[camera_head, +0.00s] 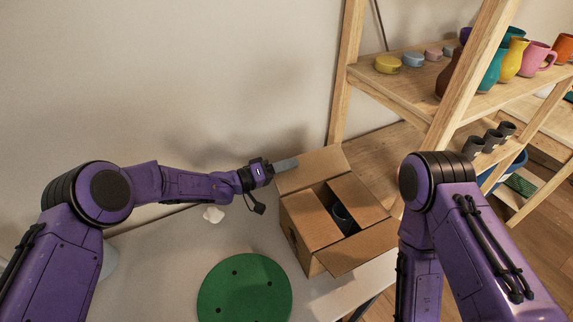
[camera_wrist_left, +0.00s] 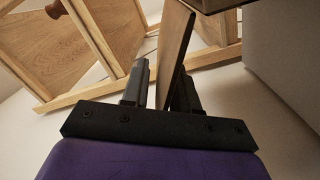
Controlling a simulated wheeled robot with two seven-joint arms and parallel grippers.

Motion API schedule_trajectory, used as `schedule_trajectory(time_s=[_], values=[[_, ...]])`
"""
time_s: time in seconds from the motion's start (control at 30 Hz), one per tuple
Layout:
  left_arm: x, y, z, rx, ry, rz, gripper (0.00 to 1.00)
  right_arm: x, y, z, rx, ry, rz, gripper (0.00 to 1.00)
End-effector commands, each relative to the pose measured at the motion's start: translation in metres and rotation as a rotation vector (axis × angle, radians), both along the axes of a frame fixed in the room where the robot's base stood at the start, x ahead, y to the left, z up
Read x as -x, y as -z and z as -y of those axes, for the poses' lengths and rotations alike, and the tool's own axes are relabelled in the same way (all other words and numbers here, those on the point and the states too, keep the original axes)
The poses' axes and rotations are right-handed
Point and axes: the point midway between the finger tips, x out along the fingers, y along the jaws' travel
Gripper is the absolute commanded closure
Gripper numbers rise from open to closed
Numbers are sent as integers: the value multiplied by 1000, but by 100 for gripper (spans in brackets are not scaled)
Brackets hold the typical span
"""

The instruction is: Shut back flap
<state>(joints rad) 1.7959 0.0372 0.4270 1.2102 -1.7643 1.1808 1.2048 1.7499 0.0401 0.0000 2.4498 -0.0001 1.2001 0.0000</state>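An open cardboard box (camera_head: 299,243) stands on the table, right of centre in the head view. Its back flap (camera_head: 318,163) stands raised at the far side. My left gripper (camera_head: 287,164) is at the left edge of the back flap. In the left wrist view, the flap (camera_wrist_left: 174,52) runs between the two fingers (camera_wrist_left: 160,92). The right finger is against or very near it, and a gap shows beside the left finger. My right gripper is out of view.
A dark cup-like thing (camera_head: 343,217) shows inside the box. A green disc (camera_head: 245,293) lies in front, and a small white thing (camera_head: 213,214) lies left of the box. A wooden shelf (camera_head: 405,92) with pottery stands behind on the right. The wall is close behind.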

Motion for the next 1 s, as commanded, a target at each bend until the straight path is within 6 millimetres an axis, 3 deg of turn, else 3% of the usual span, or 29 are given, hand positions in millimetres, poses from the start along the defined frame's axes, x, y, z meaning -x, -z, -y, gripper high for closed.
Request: schedule_trajectory(time_s=[0.13,0.17,0.23,1.0], values=[[0,0,0,0,0,0,71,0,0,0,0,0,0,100],[0,0,0,0,0,0,78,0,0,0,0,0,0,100],[0,0,0,0,0,0,100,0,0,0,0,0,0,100],[0,0,0,-1,1,1,100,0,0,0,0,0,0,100]])
